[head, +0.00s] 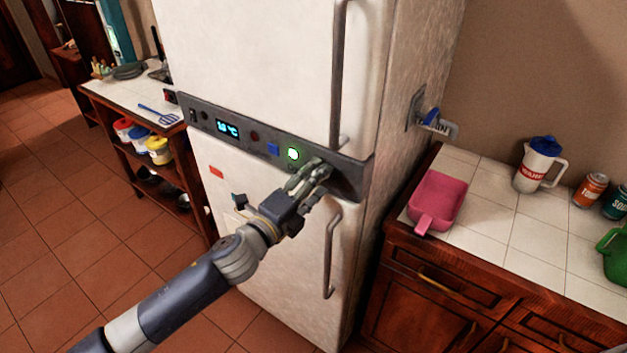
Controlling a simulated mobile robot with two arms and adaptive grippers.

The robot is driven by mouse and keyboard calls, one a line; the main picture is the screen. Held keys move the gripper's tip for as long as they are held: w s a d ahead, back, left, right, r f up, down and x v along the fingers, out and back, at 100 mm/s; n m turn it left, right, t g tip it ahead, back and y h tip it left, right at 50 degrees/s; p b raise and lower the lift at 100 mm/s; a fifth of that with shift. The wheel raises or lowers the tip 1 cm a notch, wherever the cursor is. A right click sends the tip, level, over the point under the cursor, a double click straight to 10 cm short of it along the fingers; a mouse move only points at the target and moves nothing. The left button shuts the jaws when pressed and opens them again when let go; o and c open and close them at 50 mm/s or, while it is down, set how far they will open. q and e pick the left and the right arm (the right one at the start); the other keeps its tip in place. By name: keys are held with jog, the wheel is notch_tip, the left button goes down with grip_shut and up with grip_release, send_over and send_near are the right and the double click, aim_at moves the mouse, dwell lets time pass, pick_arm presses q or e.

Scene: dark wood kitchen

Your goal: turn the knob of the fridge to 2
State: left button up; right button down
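The white fridge (260,60) stands in the middle, with a dark control panel (238,143) between its upper and lower doors. The panel carries a lit blue temperature display (228,128), a blue square (273,149) and a glowing green round light (293,154). My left gripper (318,172) is at the right part of the panel, just right of the green light, with its fingertips at the panel face. The knob is not clearly visible; the fingers cover that part of the panel. I cannot tell whether they are closed on it. My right gripper is not in view.
Vertical handles stick out on the upper door (338,75) and lower door (330,255), close to my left gripper. A tiled counter at right holds a pink tray (437,198), a jug (538,165) and cans. A shelf unit (130,140) stands at left. The tiled floor (75,230) is clear.

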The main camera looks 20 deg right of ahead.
pick_arm(q)
jog(key=shift+a, duration=0.15)
jog(key=v, duration=1.1)
jog(key=shift+s+a, duration=0.25)
jog(key=shift+s, duration=0.1)
